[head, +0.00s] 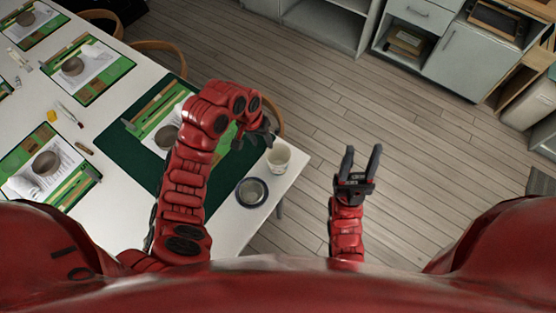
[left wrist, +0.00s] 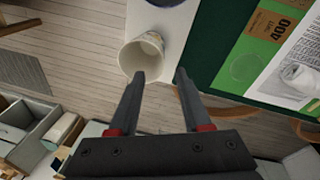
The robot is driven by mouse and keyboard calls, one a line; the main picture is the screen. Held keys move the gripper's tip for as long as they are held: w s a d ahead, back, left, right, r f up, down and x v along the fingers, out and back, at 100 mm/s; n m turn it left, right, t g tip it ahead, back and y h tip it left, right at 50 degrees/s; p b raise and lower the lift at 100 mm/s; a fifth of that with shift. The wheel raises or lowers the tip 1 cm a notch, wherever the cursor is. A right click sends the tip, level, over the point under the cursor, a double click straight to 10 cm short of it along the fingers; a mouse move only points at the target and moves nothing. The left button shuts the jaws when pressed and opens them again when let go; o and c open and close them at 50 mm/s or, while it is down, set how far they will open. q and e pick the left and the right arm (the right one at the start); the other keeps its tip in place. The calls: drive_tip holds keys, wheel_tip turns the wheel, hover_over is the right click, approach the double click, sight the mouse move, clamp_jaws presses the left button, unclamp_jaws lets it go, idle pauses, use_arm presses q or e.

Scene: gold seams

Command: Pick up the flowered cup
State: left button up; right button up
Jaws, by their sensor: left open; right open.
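The flowered cup (head: 279,158) is a pale, whitish cup standing near the right edge of the white table in the head view; its pattern is too small to make out there. In the left wrist view the cup (left wrist: 130,58) shows its open mouth and faint markings, just beyond my left fingertips. My left gripper (head: 264,139) is beside the cup, partly hidden by its own wrist; in the left wrist view the gripper (left wrist: 159,75) is open with nothing between its fingers. My right gripper (head: 362,152) is open and empty, off the table to the right.
A dark round dish (head: 251,192) stands on the white table (head: 228,222) near the cup. A green mat (head: 117,147) with papers lies under my left arm. Wooden chairs (head: 160,46) stand at the table's far side. The floor (head: 330,95) to the right is clear.

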use_arm(q)
drive_tip(key=f+b, duration=0.1)
drive_tip(key=f, duration=0.1)
drive_tip(key=f+b, duration=0.2)
drive_tip(key=f, duration=0.1)
drive_tip(key=d+f+b, duration=0.1)
drive_tip(key=f, duration=0.2)
drive_tip(key=shift+w+f, duration=0.25)
drive_tip(key=shift+w, duration=0.1)
drive_tip(key=shift+w+d+f+p, duration=0.2)
drive_tip(key=shift+f+p, duration=0.3)
drive_tip(key=shift+f, duration=0.5)
drive_tip(key=shift+w+d+f+p, duration=0.15)
drive_tip(key=shift+f+p, duration=0.35)
drive_tip(key=shift+f, duration=0.5)
drive_tip(key=shift+d+f, duration=0.15)
drive_tip(key=shift+f, duration=0.4)
clamp_jaws()
